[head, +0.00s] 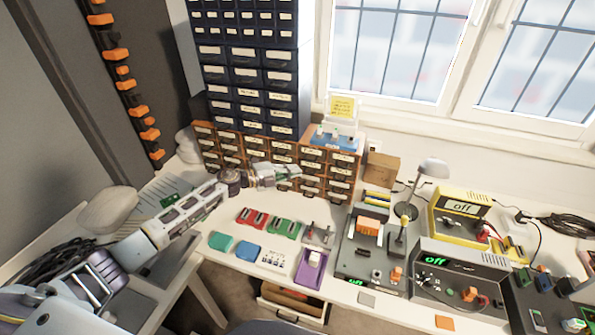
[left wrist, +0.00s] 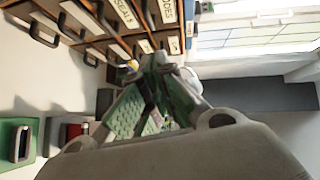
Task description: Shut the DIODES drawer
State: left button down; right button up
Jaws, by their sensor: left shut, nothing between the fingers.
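The wooden cabinet of small labelled drawers (head: 205,132) stands at the back of the white desk. In the left wrist view, a drawer label ending in "ODES" (left wrist: 166,10), likely the DIODES drawer, is cut off by the top edge. I cannot tell how far that drawer stands out. My left gripper (head: 296,172) is shut and empty, with its tips close to the front of the cabinet's middle drawers and covering part of them. In the left wrist view its fingers (left wrist: 165,72) meet just below the labelled drawer fronts. My right gripper is not in view.
A dark blue drawer tower (head: 248,75) rises behind the cabinet. A dark round jar (head: 230,178) stands by the left wrist. Red and green boxes (head: 268,222), a purple tray (head: 309,268) and bench instruments (head: 460,270) fill the desk's front and right. An open desk drawer (head: 290,305) sits below.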

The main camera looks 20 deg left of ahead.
pick_arm(q)
jog(key=f+b+v, duration=0.1)
jog(key=v, duration=0.5)
jog(key=shift+s+r, duration=0.2)
jog(key=shift+r, duration=0.3)
jog(key=shift+a, duration=0.15)
